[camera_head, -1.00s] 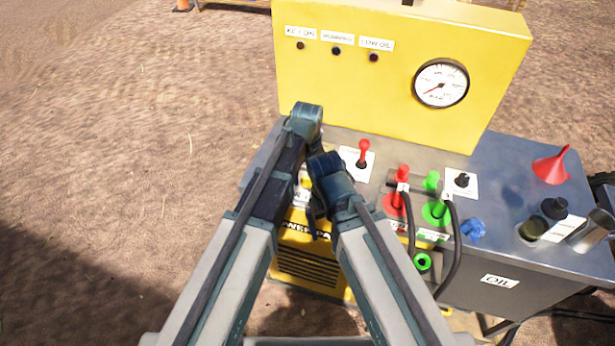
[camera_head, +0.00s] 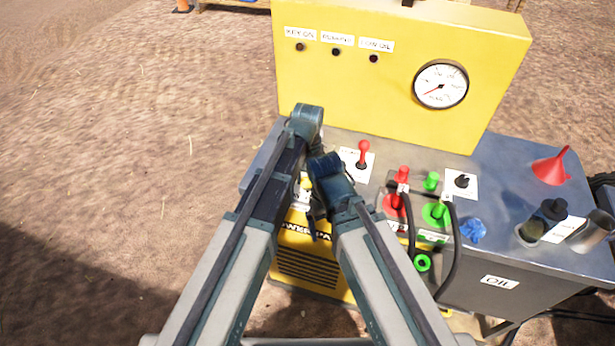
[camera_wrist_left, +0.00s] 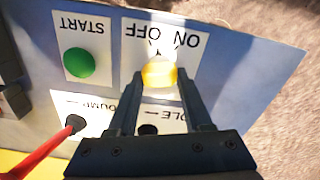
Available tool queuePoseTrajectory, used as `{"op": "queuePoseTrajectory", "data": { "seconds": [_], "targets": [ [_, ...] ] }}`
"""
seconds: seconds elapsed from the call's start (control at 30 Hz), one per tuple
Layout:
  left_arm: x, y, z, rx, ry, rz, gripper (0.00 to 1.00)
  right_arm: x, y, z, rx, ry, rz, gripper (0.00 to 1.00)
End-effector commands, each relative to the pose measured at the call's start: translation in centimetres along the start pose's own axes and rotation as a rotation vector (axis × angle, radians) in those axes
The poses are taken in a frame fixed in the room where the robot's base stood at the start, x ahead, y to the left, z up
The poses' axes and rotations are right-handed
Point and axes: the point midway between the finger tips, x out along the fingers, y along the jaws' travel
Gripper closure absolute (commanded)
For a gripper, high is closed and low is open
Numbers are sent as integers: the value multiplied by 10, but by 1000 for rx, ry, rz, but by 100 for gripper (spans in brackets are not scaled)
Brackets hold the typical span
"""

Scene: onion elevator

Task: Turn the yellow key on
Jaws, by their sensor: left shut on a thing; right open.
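The yellow key (camera_wrist_left: 159,74) sits in the wrist view on a white label marked ON and OFF, which appears upside down. My left gripper (camera_wrist_left: 161,77) has its two dark fingers shut on the key, one on each side. Which mark the key points to is hard to tell. In the head view my left arm reaches down to the panel, and its gripper is mostly hidden behind the arm links. My right gripper (camera_head: 316,222) is lower, in front of the yellow machine, largely hidden by its own arm. The KEY ON lamp (camera_head: 299,47) looks dark.
A green START button (camera_wrist_left: 80,64) is beside the key label. A red-tipped lever (camera_head: 363,152) stands close to the right of my arms. Red and green connectors (camera_head: 437,213), a gauge (camera_head: 440,85) and a red funnel (camera_head: 552,166) are further right.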

Motion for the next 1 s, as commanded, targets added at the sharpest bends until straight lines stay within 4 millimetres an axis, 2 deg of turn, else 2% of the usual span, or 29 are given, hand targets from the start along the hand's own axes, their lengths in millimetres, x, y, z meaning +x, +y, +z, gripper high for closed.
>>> {"op": "queuePoseTrajectory", "data": {
  "seconds": [0.6, 1.0],
  "targets": [
    [0, 4, 1, 555, 0, 0, 100, 0, 0, 0, 0, 0, 0, 0],
    [0, 4, 2, 757, 0, 0, 100, 0, 0, 0, 0, 0, 0, 0]
  ]
}}
